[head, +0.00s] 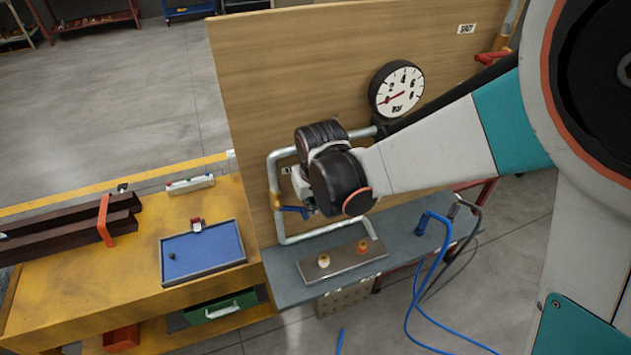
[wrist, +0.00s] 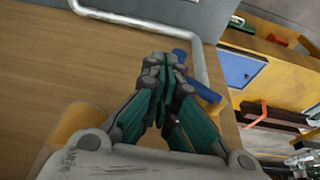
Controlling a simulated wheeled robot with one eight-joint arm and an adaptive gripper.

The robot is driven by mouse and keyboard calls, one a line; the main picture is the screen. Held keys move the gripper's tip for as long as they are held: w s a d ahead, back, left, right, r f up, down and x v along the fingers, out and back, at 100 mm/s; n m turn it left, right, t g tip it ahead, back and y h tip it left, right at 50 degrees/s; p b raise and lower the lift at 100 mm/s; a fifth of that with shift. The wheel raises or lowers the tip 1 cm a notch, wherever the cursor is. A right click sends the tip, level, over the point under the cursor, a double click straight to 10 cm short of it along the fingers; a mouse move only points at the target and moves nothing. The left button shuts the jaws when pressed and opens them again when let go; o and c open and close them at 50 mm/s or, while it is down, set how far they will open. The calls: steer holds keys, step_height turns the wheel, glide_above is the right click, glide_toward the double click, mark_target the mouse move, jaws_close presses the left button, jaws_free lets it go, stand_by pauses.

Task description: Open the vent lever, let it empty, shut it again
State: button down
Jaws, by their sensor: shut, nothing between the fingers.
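A blue lever (head: 295,211) sits on a brass-coloured valve (head: 276,201) on the left vertical run of the grey pipe (head: 272,170). In the wrist view the blue lever (wrist: 207,90) shows just right of my fingertips, partly hidden behind them. My gripper (wrist: 166,62) is shut and empty, close to the lever; I cannot tell whether they touch. In the head view my own wrist hides most of the gripper. A round gauge (head: 397,89) has its red needle pointing to the lower left. A red lever (head: 493,57) shows at the upper right.
A wooden panel (head: 240,100) stands behind the pipe. A grey shelf (head: 420,215) holds a metal plate (head: 340,265) with two knobs. Blue hoses (head: 410,300) hang at the right. A blue tray (head: 203,255) lies on the yellow bench (head: 140,300) at the left.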

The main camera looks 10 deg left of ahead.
mark_target(306, 216)
steer(key=shift+s+a+f+m+g+y+b, duration=0.15)
steer(key=shift+f+g+y+b, duration=0.3)
steer(key=shift+f+b, duration=0.5)
steer(key=shift+s+a+f+m+g+y+b, duration=0.1)
steer(key=shift+a+f+g+y+b, duration=0.1)
steer(key=shift+f+y+b, duration=0.65)
steer(key=shift+s+a+f+m+g+y+b, duration=0.15)
steer(key=shift+f+g+y+b, duration=0.2)
steer(key=shift+f+b, duration=0.6)
steer(key=shift+w+r, duration=0.1)
steer(key=shift+r, duration=0.2)
